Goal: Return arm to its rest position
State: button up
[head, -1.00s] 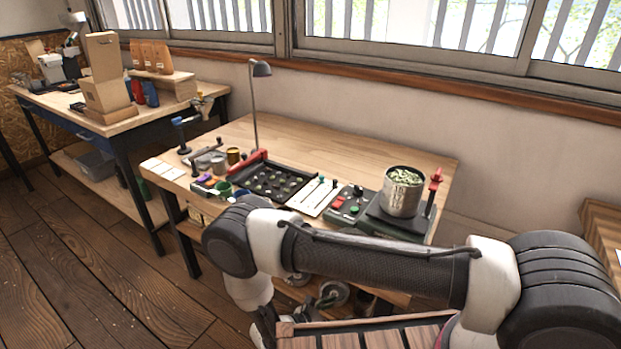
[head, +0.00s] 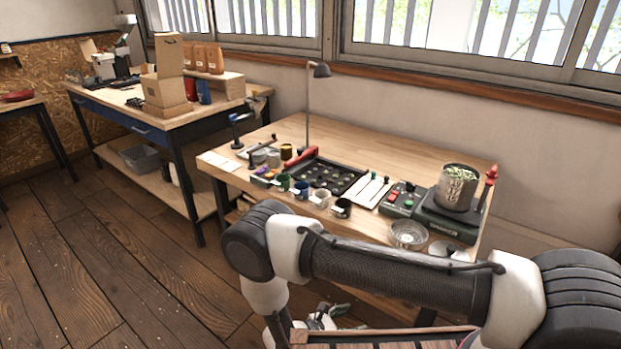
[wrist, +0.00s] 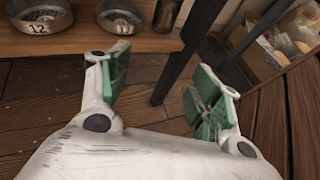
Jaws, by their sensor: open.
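My gripper (wrist: 160,95) is open and empty in the wrist view, its two green-padded fingers spread wide. Dark wooden floor and a dark table leg (wrist: 188,50) show beyond and between the fingers. In the head view my arm is folded across the lower right, in front of the workbench (head: 400,150). The gripper itself shows low in the head view (head: 325,318), partly hidden beside the arm and a wooden-edged rack.
The workbench holds a metal pot of green beans (head: 457,190), a black tray (head: 325,176), small cups and a lamp (head: 308,110). Numbered metal bowls (wrist: 42,17) sit on a low shelf. The wooden-edged rack (head: 385,338) lies close below my arm. Open floor (head: 130,270) is at the left.

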jog(key=s+d+r+g+h, duration=0.1)
jog(key=s+d+g, duration=0.1)
jog(key=s+d, duration=0.15)
jog(key=d+r+m+g+y, duration=0.25)
jog(key=r+m, duration=0.25)
jog(key=r, duration=0.7)
jog(key=d+r+m+g+y, duration=0.1)
jog(key=r+m+g+y, duration=0.2)
jog(key=r, duration=0.9)
jog(key=d+r+m+g+y, duration=0.1)
jog(key=d+r+m+g, duration=0.15)
jog(key=r+m, duration=0.65)
jog(key=s+d+r+m+t+y, duration=0.2)
jog(key=d+r, duration=0.3)
jog(key=r, duration=0.4)
jog(key=s+d+r+m+t+y, duration=0.2)
jog(key=s+d+r+t, duration=0.1)
jog(key=r, duration=0.5)
jog(key=s+d+r+m+t+y, duration=0.2)
jog(key=s+d+r+t, duration=0.1)
jog(key=d+r, duration=0.4)
notch_tip(320, 180, up, 3)
jog(key=shift+s+d+f+m, duration=0.2)
jog(key=shift+s+m, duration=0.2)
jog(key=shift+s, duration=0.5)
